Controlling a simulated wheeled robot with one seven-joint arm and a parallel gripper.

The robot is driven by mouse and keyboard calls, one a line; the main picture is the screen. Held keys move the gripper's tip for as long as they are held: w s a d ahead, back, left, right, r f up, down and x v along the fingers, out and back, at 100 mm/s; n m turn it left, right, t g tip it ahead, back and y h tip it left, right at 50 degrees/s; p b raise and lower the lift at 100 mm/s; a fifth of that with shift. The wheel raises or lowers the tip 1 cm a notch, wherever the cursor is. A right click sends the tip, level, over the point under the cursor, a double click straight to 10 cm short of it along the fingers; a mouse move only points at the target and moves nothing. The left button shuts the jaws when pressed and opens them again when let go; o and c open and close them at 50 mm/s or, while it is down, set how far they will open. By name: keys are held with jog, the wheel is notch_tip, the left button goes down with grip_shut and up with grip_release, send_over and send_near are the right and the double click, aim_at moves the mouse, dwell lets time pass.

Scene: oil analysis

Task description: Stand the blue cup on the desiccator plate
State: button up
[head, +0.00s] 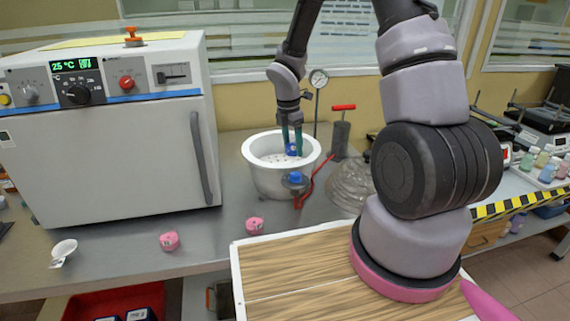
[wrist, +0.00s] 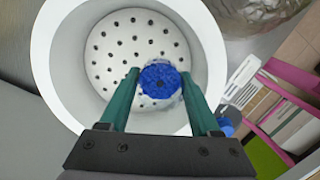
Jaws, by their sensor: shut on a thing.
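My gripper (head: 292,143) reaches down into the white desiccator bowl (head: 251,172). Its green fingers are shut on the blue cup (head: 290,149), which also shows between the fingertips in the wrist view (wrist: 160,83). The desiccator plate (wrist: 115,45), white with many dark holes, lies inside the bowl under and beyond the cup. The cup seems right of the plate's middle in the wrist view. I cannot tell whether its base touches the plate.
A clear glass lid (head: 352,184) lies right of the bowl. A hand pump (head: 340,135) with a red hose stands behind it. A large oven (head: 110,130) fills the left. Pink pieces (head: 169,241) and a small white dish (head: 64,249) lie on the bench front.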

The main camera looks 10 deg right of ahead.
jog(key=shift+f, duration=3.45)
jog(key=o, duration=1.4)
jog(key=shift+f, duration=0.1)
